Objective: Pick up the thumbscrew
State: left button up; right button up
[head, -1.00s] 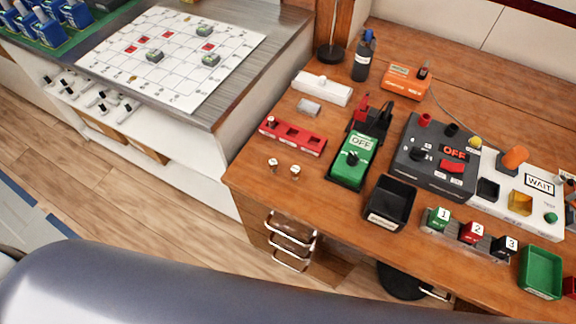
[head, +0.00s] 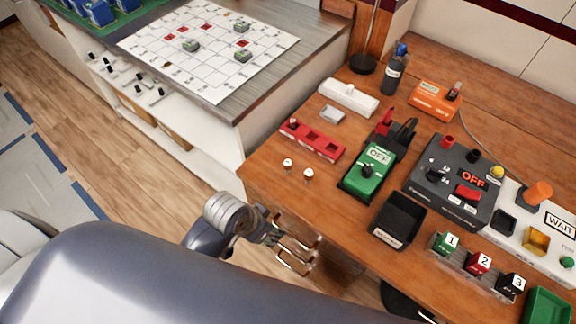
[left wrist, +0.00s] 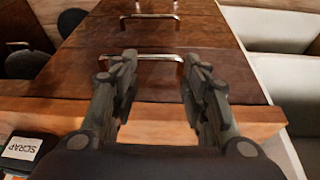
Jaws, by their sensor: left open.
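Two small pale knob-like pieces stand on the wooden bench near its left front corner in the head view: a left one (head: 287,163) and a right one (head: 308,174). They look like thumbscrews, too small to tell apart. My left gripper (head: 278,236) is low, beyond the bench's front edge, by the drawer handles, nearer the camera than the pieces. In the left wrist view the left gripper (left wrist: 160,72) is open and empty, its fingers spread before the drawer fronts. Neither piece shows there. My right gripper is not in view.
A red socket strip (head: 312,141) lies behind the pieces, with a green OFF box (head: 368,171) to their right. A black tray (head: 376,234) stands near the front edge. The drawer handles (head: 296,258) stick out below. Bench around the pieces is clear.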

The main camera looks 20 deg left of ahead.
pick_arm(q)
jog(key=w+d+r+m, duration=0.2)
jog(key=r+m, duration=0.1)
jog(key=w+d+r+m+g, duration=0.1)
jog(key=w+d+r+m, duration=0.1)
jog(key=w+r+m, duration=0.1)
jog(key=w+d+r+m+h, duration=0.1)
jog(key=w+d+r+m, duration=0.2)
jog(key=shift+w+d+m+g, duration=0.1)
jog(key=shift+w+m+g, duration=0.2)
jog(key=shift+m, duration=0.1)
jog(key=w+a+r+m+g+y, duration=0.1)
jog(key=w+a+r+m, duration=0.2)
jog(key=w, duration=0.2)
notch_tip(320, 180, up, 4)
jog(key=m+y, duration=0.2)
send_over(288, 162)
jog(key=a, duration=0.1)
jog(key=shift+g, duration=0.4)
notch_tip(288, 162, down, 5)
jog(key=shift+f, duration=0.1)
jog(key=shift+d+f+p, duration=0.25)
jog(key=shift+f+p, duration=0.15)
jog(key=shift+f, duration=0.95)
jog(key=shift+d+f+p, duration=0.2)
jog(key=shift+f+p, duration=0.15)
jog(key=shift+f, duration=1)
grip_shut()
